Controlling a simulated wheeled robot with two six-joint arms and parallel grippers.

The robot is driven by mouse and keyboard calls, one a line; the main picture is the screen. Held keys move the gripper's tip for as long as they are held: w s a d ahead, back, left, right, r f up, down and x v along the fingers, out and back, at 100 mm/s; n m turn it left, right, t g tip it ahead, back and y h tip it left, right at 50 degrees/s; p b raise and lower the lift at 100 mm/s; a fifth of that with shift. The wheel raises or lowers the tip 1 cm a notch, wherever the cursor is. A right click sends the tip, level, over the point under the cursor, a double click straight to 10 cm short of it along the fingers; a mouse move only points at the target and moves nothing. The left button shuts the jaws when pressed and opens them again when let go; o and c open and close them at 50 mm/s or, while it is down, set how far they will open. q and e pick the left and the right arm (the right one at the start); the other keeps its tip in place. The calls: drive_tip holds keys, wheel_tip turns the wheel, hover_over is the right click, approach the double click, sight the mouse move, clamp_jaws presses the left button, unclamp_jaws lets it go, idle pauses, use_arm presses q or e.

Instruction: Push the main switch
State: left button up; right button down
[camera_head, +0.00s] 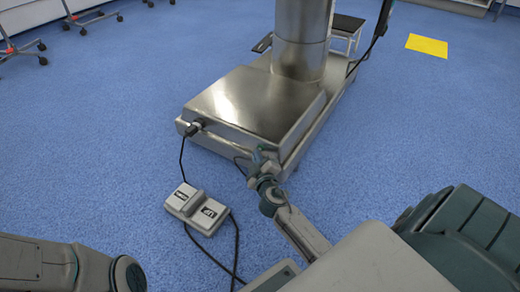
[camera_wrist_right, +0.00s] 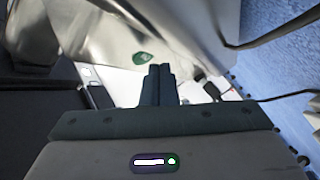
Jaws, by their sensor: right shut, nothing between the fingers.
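The metal base of the operating table (camera_head: 255,105) stands ahead, with its column rising at the back. My right gripper (camera_head: 262,160) is at the base's front right corner, its fingers shut and empty. In the right wrist view the shut fingers (camera_wrist_right: 159,72) point at a white panel (camera_wrist_right: 125,86) on the base. A black part (camera_wrist_right: 101,97) sits on that panel left of the fingers, and a green oval mark (camera_wrist_right: 145,59) lies just beyond the tips. I cannot tell for sure which part is the main switch, or whether the fingers touch anything. My left gripper is out of view.
A grey foot pedal (camera_head: 198,208) with cables lies on the blue floor in front of the base. A black plug (camera_head: 194,127) sticks out at the base's left corner. A yellow mat (camera_head: 427,46) lies at the back right. The floor left of the base is clear.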

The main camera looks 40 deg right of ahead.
drive_tip(key=shift+d, duration=0.15)
idle(0.3)
drive_tip(key=shift+w+d, duration=0.15)
drive_tip(key=shift+d, duration=0.25)
idle(0.5)
drive_tip(key=shift+a, duration=0.55)
